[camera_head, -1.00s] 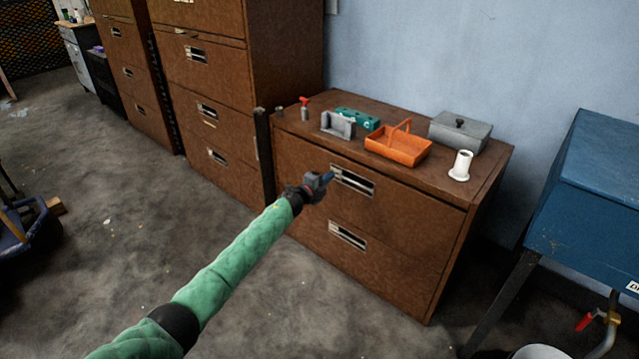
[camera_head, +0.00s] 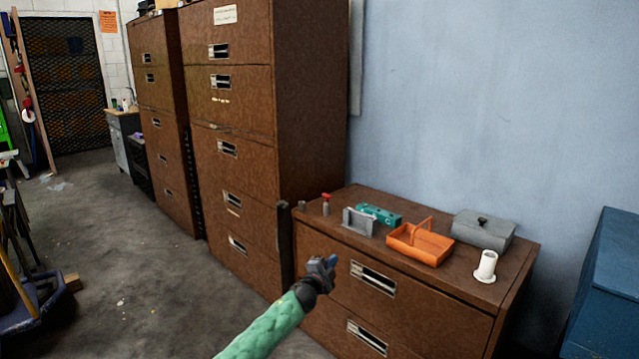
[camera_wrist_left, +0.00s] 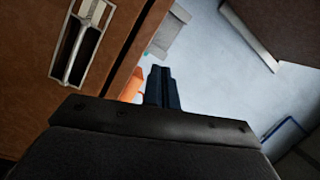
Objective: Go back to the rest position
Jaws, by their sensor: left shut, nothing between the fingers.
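My left gripper (camera_head: 324,264) is in front of the low brown cabinet (camera_head: 440,300), near its upper drawer handle (camera_head: 372,279), in the head view. Its blue fingers are closed together with nothing between them. In the left wrist view the shut fingers (camera_wrist_left: 163,88) point up toward the pale wall, with a drawer handle (camera_wrist_left: 80,42) at the left. The green sleeve of my left arm comes in from the bottom. My right gripper is not in view.
On the cabinet top are an orange basket (camera_head: 420,245), a grey lidded box (camera_head: 483,230), a white cylinder (camera_head: 486,265), a teal box (camera_head: 379,214), a grey holder (camera_head: 358,221) and a red-topped bottle (camera_head: 326,204). Tall cabinets (camera_head: 230,110) stand left. Floor (camera_head: 130,270) is open at left.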

